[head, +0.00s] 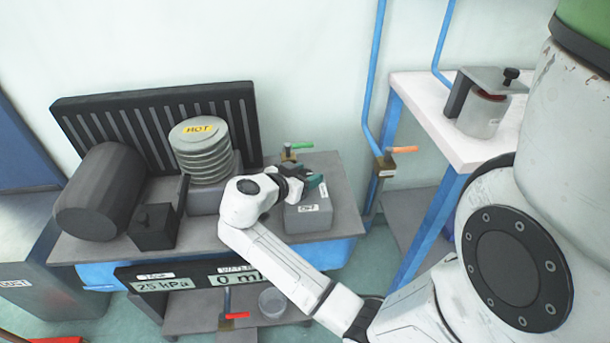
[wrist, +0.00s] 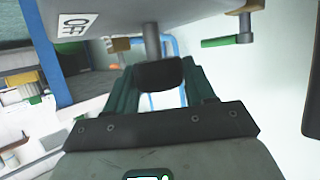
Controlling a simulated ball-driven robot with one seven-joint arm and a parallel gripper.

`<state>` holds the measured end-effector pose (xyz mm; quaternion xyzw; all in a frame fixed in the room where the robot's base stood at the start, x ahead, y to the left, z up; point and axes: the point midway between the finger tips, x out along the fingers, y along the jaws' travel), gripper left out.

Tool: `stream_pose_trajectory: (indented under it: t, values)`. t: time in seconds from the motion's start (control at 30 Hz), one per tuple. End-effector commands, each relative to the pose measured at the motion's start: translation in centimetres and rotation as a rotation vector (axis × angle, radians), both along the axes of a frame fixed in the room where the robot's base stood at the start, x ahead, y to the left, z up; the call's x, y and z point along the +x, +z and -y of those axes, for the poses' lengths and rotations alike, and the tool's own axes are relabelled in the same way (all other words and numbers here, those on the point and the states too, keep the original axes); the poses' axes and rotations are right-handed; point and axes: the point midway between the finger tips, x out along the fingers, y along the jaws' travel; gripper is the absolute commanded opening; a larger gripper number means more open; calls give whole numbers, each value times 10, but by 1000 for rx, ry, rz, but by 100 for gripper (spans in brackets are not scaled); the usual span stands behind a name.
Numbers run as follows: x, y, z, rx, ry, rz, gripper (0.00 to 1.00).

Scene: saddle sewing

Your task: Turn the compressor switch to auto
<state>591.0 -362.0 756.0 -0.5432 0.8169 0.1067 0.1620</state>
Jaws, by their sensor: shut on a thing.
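The compressor switch box (head: 308,218) is a small grey block at the right end of the compressor's bench top. A white label is on its front in the head view, too small to read surely. In the wrist view, the box's grey face (wrist: 115,12) carries a label reading OFF (wrist: 74,23). The switch knob (wrist: 160,75) is a dark piece on a short grey shaft. My gripper (head: 314,183) reaches the box top from the left; its green fingers, also in the wrist view (wrist: 160,90), are shut on the knob. The head view hides the knob behind my fingers.
A green-handled valve (head: 298,146) stands just behind the box, and an orange-handled valve (head: 400,150) is on the blue pipe to the right. A ribbed cylinder marked HOT (head: 200,150) stands left of my wrist. A display panel (head: 195,281) hangs below the bench front.

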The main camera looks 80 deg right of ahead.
Motion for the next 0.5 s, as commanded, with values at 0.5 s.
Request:
stream_pose_trajectory:
  t: [0.5]
  values:
    - [1,-3,-1,8,-7,-1,58]
